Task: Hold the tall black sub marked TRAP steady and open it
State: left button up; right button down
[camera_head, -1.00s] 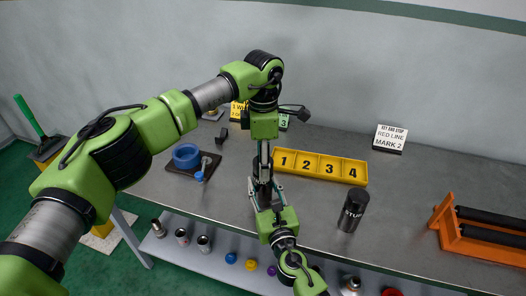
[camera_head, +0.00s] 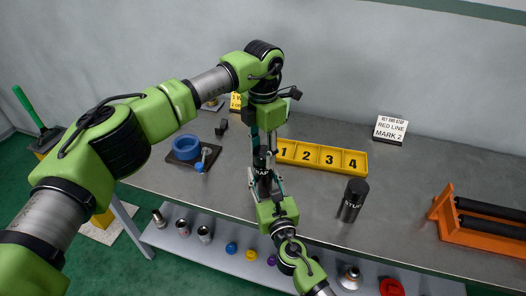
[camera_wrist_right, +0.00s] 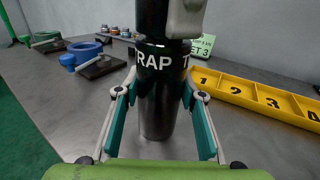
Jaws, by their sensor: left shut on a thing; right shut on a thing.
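The tall black sub (camera_wrist_right: 159,95) stands upright on the bench, with white lettering reading "RAP T" around its upper body in the right wrist view. In the head view the sub (camera_head: 263,163) shows between my two grippers. My right gripper (camera_wrist_right: 160,105) is shut on its body from the front, one finger on each side. My left gripper (camera_head: 263,146) comes down from above and is shut on the sub's top part. A narrow step shows between top and body in the right wrist view; whether the two are apart there is unclear.
A yellow tray numbered 1 to 4 (camera_head: 281,158) lies close right. A black STUF cylinder (camera_head: 353,201) stands farther right, before an orange rack (camera_head: 480,240). A blue ring on a dark plate (camera_head: 186,148) is left.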

aim_at(263, 151)
pick_arm(q)
jog(key=n, duration=0.3)
pick_arm(e)
jog(key=shift+f, duration=0.15)
pick_arm(q)
jog(key=shift+r, duration=0.2)
dwell(0.4)
jog(key=shift+r, duration=0.95)
jog(key=shift+r, duration=2)
pick_arm(e)
jog(key=c, duration=1.3)
grip_release()
jog(key=shift+o, duration=0.2)
